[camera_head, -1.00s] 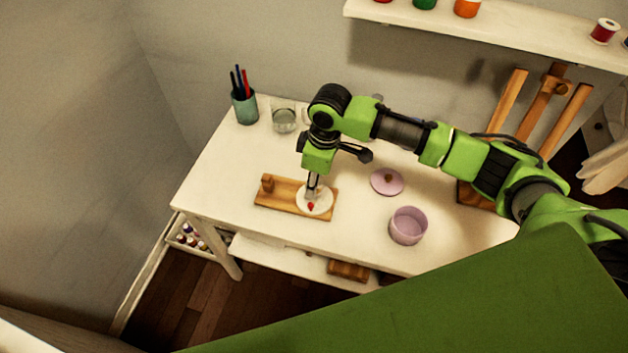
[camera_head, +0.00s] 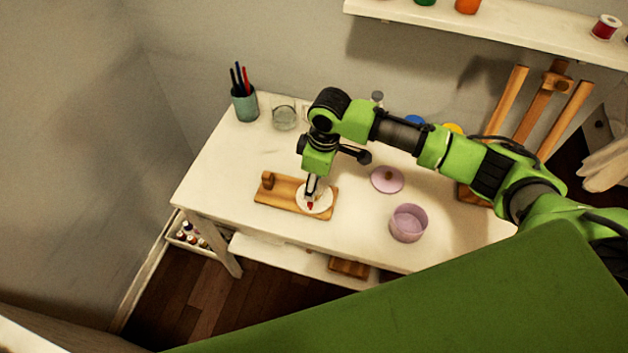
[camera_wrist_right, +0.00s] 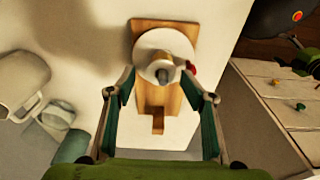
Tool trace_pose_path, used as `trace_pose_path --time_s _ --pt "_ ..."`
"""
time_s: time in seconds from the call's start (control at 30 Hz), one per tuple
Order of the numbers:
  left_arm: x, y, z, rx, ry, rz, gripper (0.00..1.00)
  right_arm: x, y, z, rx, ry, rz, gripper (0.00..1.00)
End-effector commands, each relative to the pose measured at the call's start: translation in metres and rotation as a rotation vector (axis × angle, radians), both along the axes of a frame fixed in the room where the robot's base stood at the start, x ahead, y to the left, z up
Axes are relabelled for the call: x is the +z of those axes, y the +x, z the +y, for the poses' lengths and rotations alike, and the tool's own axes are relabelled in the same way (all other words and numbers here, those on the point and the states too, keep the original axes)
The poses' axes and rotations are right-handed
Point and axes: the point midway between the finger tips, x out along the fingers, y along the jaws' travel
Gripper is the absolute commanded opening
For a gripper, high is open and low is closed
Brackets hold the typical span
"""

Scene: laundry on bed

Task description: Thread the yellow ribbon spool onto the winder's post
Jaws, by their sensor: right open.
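The winder's wooden base (camera_head: 280,193) lies on the white table. It carries a white disc (camera_head: 325,201) and a red knob (camera_head: 310,206). A yellow round thing (camera_head: 453,128), perhaps the ribbon spool, shows partly behind my right arm. My left gripper is not in view.
A blue round thing (camera_head: 415,120) lies behind my arm. A pink lid (camera_head: 387,180) and pink bowl (camera_head: 408,224) are right of the winder. A pen cup (camera_head: 244,106) and glass (camera_head: 284,117) stand at the back left. A shelf (camera_head: 490,30) overhangs behind.

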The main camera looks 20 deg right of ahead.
Motion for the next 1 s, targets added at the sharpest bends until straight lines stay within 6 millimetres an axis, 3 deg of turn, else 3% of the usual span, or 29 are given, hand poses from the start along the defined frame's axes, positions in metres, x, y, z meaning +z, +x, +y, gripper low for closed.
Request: trace_pose_path --time_s 0.17,0.63,0.8,1.0 --pt "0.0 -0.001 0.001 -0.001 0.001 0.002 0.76 0.013 -0.001 -0.001 0.0 0.001 -0.001 0.48" --pt "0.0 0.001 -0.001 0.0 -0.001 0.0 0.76 0.103 -0.007 -0.01 0.001 0.001 -0.002 0.48" --pt "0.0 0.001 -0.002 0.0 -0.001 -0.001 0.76 0.117 -0.008 -0.012 0.0 0.0 0.0 0.48" --pt "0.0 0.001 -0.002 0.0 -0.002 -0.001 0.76 0.119 -0.009 -0.012 0.0 0.0 0.0 0.48"
